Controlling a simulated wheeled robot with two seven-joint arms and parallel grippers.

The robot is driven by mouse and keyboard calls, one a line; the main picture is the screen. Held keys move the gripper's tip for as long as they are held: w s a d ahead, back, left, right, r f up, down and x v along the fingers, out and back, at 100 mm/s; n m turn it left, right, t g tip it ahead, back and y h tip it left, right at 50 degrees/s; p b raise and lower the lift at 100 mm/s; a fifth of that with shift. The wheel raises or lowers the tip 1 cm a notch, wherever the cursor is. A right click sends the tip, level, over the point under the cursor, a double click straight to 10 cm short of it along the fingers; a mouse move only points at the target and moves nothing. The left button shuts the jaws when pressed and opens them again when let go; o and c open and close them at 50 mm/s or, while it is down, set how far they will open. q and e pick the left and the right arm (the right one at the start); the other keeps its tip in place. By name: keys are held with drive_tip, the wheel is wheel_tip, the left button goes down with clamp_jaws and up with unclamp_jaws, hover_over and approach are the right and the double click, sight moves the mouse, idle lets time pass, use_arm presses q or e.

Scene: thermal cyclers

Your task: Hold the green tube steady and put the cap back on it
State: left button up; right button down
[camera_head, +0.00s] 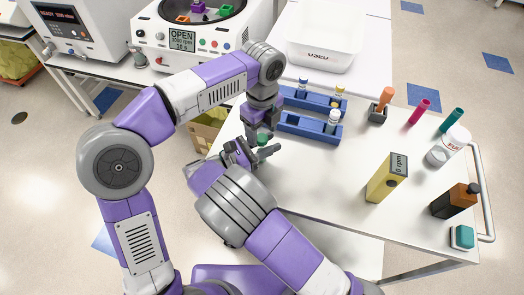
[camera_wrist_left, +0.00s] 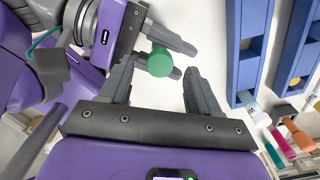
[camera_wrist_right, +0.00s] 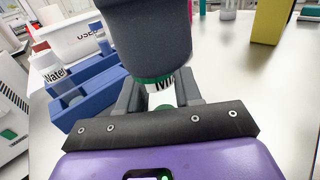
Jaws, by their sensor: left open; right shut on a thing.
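The green tube shows its green cap (camera_head: 263,140) and, in the right wrist view, a white label (camera_wrist_right: 166,83) under a green rim (camera_wrist_right: 151,79). My right gripper (camera_wrist_right: 158,92) is shut on the tube and holds it above the table; it also shows in the head view (camera_head: 257,152). My left gripper (camera_wrist_left: 160,72) is open, directly over the tube. In the left wrist view the round green cap (camera_wrist_left: 160,62) sits between its fingertips. The cap appears on the tube's top; I cannot tell how firmly it is seated.
Blue racks (camera_head: 308,127) with capped tubes stand just behind the grippers. A white bin (camera_head: 325,40) is farther back. The table's middle is clear.

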use_arm(q)
wheel_tip(320, 180, up, 10)
drive_tip(key=shift+r, duration=0.15)
idle(0.3)
use_arm(e)
drive_tip(key=c, duration=0.7)
unclamp_jaws()
drive_tip(key=p+v, duration=0.1)
drive_tip(key=v, duration=0.6)
drive_tip(key=shift+s+a+p, duration=0.15)
drive_tip(key=shift+a+p, duration=0.15)
drive_tip(key=shift+p, duration=0.05)
use_arm(q)
drive_tip(key=shift+r, duration=0.8)
